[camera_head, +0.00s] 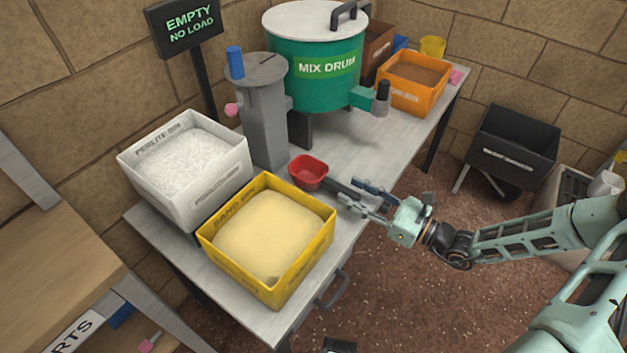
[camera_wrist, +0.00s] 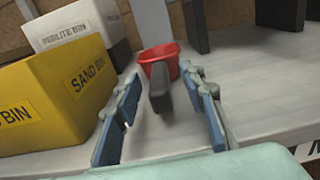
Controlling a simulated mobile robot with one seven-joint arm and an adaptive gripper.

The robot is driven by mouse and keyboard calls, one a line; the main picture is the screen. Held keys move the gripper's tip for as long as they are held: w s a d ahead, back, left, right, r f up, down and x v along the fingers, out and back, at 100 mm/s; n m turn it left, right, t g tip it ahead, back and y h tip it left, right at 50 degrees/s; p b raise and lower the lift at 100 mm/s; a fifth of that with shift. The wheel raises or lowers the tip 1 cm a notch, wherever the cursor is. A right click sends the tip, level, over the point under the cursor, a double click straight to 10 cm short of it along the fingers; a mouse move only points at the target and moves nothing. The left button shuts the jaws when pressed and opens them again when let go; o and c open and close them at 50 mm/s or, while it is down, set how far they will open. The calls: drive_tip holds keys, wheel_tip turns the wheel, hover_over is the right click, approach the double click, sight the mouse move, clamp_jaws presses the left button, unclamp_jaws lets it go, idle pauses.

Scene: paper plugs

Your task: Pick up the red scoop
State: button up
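The red scoop (camera_head: 308,172) lies on the grey table between the sand bin and the grey post, its dark handle (camera_head: 343,187) pointing right toward the table's front edge. My gripper (camera_head: 358,194) is at that edge with its fingers toward the handle. In the wrist view the red scoop (camera_wrist: 160,58) is straight ahead, and its dark handle (camera_wrist: 160,88) points at me between the two blue-padded fingers of my gripper (camera_wrist: 160,122). The fingers are apart, with a visible gap on both sides of the handle.
The yellow sand bin (camera_head: 318,225) stands close to the left of the scoop, with the white perlite bin (camera_head: 183,200) behind it. A grey post (camera_head: 264,125) and the green mix drum (camera_head: 312,88) stand behind the scoop. The table (camera_head: 385,150) is clear to the scoop's right.

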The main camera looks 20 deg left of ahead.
sight(322, 178)
drive_tip(key=x, duration=0.4)
drive_tip(key=shift+a+f+b, duration=0.25)
drive_tip(key=shift+f+b, duration=0.05)
drive_tip(key=shift+b, duration=0.1)
drive_tip(key=shift+s, duration=0.1)
drive_tip(key=shift+c, duration=0.4)
clamp_jaws()
